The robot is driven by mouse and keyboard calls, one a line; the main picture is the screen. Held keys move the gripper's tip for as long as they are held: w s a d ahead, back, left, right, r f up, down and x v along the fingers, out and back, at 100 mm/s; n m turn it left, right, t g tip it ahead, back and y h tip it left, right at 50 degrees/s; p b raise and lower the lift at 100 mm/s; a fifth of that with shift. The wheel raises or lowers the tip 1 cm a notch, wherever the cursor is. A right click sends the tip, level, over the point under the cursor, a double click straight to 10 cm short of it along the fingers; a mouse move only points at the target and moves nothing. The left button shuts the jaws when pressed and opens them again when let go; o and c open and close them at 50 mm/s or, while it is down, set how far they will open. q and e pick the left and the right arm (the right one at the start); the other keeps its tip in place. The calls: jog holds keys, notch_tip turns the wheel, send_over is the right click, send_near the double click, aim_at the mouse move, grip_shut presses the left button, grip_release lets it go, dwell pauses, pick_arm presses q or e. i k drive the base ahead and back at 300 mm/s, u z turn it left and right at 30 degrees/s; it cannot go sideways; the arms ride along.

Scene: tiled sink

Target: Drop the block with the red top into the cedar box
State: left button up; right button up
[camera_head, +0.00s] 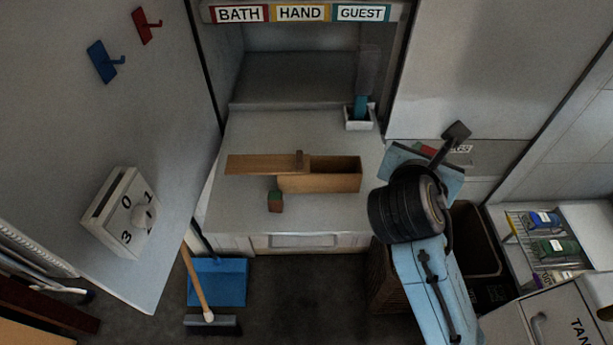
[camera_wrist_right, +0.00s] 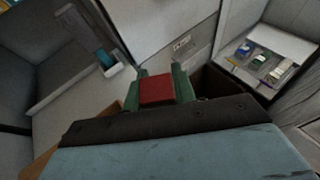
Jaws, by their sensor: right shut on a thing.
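The cedar box (camera_head: 318,184) sits on the pale counter in the head view. Its wooden lid (camera_head: 262,165) is slid to the left, leaving the right part of the box open. The red-topped block (camera_wrist_right: 156,91) shows between the green fingers of my right gripper (camera_wrist_right: 158,86) in the right wrist view. The gripper is shut on it. My left gripper is not in view.
A small block with a green top (camera_head: 275,201) stands in front of the box. A white holder with a blue-handled brush (camera_head: 360,118) is at the back right of the counter (camera_head: 235,205). A dark bin (camera_head: 475,240) is below my right arm. The front left of the counter is clear.

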aim_at(328, 183)
jog(key=z, duration=0.9)
jog(key=k, duration=0.6)
jog(key=u, duration=1.35)
jog(key=i, duration=0.5)
jog(key=u, duration=0.05)
